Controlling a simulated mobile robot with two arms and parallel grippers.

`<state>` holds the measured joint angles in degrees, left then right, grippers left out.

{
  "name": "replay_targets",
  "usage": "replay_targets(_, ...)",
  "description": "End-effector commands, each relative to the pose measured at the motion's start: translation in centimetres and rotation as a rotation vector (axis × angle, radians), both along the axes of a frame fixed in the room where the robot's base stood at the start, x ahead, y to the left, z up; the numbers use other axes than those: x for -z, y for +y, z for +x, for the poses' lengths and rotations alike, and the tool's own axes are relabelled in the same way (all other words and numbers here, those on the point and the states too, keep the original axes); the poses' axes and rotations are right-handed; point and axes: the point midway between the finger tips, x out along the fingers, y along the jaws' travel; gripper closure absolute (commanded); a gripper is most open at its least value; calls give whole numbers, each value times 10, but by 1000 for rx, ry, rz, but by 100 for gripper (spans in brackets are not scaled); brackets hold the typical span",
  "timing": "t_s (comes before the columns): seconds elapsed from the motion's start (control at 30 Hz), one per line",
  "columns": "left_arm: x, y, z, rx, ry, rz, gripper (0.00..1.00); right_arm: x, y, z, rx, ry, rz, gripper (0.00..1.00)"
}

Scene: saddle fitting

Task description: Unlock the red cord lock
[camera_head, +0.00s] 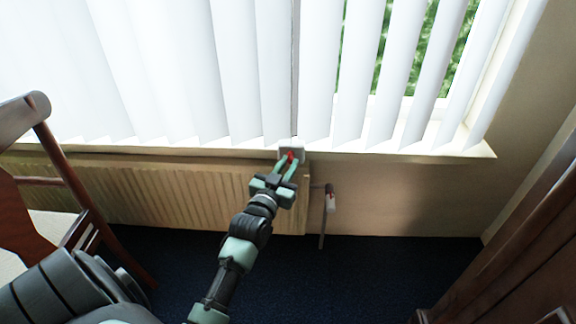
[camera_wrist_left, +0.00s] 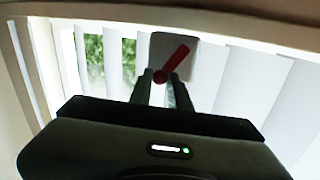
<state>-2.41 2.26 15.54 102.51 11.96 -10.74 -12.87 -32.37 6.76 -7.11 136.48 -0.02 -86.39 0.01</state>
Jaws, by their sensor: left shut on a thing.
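The red cord lock (camera_head: 291,155) is a small red lever on a pale mounting plate (camera_head: 297,144) at the window sill, below the blinds. My left gripper (camera_head: 288,163) reaches up to it and is shut on its lower end. In the left wrist view the red lever (camera_wrist_left: 176,59) stands tilted, its top leaning right, in front of the pale plate (camera_wrist_left: 186,75). The fingertips of my left gripper (camera_wrist_left: 162,77) are at the lever's lower end. My right gripper is not in view.
White vertical blinds (camera_head: 235,70) hang over the window, partly open at the right. A ribbed radiator (camera_head: 160,190) with a valve (camera_head: 330,200) is under the sill (camera_head: 400,155). A wooden chair (camera_head: 50,150) stands at the left, dark wooden furniture (camera_head: 530,240) at the right. Dark floor (camera_head: 370,280) is clear between.

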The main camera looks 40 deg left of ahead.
Motion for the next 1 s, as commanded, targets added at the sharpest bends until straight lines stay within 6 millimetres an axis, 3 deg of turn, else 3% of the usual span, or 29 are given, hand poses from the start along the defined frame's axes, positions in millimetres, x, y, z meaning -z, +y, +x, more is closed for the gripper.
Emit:
replay_targets(0.23,-2,5,-3,1,-91,-149,100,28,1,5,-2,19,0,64)
replay_targets(0.57,-2,6,-4,0,-113,-181,100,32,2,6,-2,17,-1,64)
replay_targets(0.6,-2,6,-4,0,-113,-181,73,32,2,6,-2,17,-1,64)
replay_targets(0.67,-2,6,-4,0,-113,-181,60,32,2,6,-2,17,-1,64)
replay_targets(1.0,-1,6,-6,0,-110,-181,60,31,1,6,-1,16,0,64)
